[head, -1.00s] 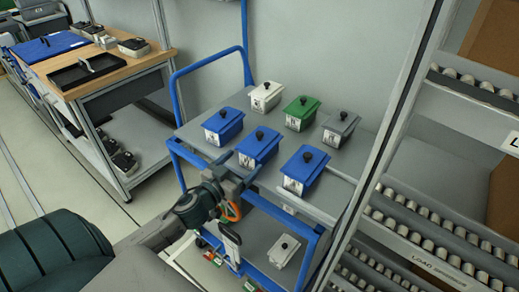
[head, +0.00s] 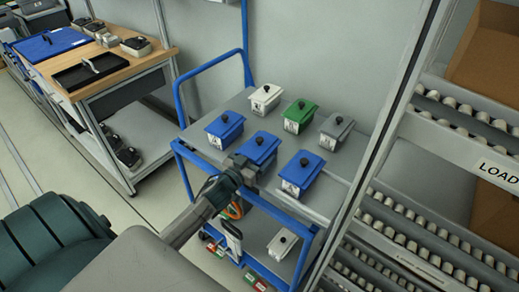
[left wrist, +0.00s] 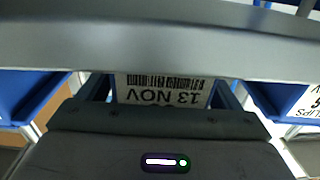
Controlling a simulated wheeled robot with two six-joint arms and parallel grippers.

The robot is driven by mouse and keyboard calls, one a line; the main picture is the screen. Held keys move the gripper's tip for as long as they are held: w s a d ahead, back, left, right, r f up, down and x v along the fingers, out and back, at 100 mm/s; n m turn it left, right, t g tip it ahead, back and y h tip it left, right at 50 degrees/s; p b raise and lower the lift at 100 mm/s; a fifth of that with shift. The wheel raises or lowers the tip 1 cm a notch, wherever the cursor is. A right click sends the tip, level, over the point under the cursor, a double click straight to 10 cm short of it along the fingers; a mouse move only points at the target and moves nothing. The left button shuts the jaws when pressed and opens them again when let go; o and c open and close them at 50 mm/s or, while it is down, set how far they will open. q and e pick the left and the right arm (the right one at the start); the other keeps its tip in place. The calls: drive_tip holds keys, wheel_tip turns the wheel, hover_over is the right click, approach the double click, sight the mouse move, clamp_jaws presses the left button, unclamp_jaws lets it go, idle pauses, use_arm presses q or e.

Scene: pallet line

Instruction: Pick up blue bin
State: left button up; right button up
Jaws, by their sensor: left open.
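Three blue bins with dark lids' knobs stand on the grey top of a cart: a left one (head: 225,126), a middle one (head: 260,147) and a front right one (head: 303,170). My left gripper (head: 243,165) is open at the near side of the middle blue bin and partly hides its front. In the left wrist view, a white label (left wrist: 163,90) reading "13 NOV" upside down, with a barcode, shows close ahead. Parts of blue bins show on both sides there. Whether the fingers touch the bin is hidden. My right gripper is out of view.
The cart (head: 325,205) also carries a white bin (head: 266,98), a green bin (head: 299,116) and a grey bin (head: 335,131). A white bin (head: 282,243) sits on its lower shelf. A roller rack (head: 420,225) stands close on the right.

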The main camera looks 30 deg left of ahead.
use_arm(q)
drive_tip(key=shift+w, duration=0.15)
drive_tip(key=shift+c, duration=0.3)
drive_tip(key=c, duration=1.4)
drive_tip(key=shift+r, duration=0.15)
